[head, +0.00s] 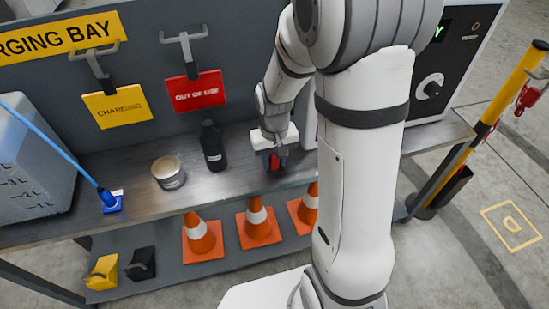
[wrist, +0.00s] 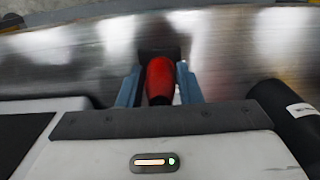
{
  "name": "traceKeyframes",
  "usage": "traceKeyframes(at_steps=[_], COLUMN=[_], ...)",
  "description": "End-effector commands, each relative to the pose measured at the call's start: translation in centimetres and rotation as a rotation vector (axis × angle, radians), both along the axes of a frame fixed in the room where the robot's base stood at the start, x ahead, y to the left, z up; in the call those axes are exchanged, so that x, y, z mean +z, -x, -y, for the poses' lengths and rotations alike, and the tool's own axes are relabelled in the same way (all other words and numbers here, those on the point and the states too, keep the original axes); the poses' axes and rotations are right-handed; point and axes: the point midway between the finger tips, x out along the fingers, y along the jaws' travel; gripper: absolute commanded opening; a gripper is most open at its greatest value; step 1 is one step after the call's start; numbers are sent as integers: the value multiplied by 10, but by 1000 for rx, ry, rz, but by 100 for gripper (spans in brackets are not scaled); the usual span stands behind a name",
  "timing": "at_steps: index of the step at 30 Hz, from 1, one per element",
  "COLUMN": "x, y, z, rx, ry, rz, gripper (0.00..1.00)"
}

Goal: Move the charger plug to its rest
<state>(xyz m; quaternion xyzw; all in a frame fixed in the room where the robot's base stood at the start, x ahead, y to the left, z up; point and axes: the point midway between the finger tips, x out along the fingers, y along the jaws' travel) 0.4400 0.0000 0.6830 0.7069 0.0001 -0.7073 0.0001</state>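A blue plug (head: 107,199) on a blue cable stands on a small blue pad at the left of the bench in the head view; I take it to be the charger plug. My gripper (head: 274,158) is far to the right of it, low over the bench beside the black bottle. A red object (wrist: 160,78) is between the two blue-grey fingers of my gripper (wrist: 160,86) in the wrist view. The fingers are close on both sides of it, but whether they press on it is unclear. Its lower part is hidden by the gripper body.
The bench (head: 138,160) also holds a round tin (head: 168,173), a black bottle (head: 213,147) and a grey tote (head: 30,165). Yellow (head: 117,104) and red (head: 196,89) tags hang on the back panel. Orange cones (head: 202,238) stand on the lower shelf.

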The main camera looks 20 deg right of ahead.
Motion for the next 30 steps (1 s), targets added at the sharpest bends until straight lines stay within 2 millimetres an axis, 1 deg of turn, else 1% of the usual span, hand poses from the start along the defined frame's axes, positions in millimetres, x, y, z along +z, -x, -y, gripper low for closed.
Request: traceKeyframes(at_steps=[1, 7, 13, 15, 17, 25, 30], x=[0, 0, 1, 4, 10, 57, 75], y=[0, 0, 0, 0, 0, -1, 0], z=[0, 0, 0, 0, 0, 0, 0], rx=[0, 0, 0, 0, 0, 0, 0], ry=[0, 0, 0, 0, 0, 0, 0], rz=[0, 0, 0, 0, 1, 3, 1], gripper=[36, 52, 52, 52, 52, 52, 52])
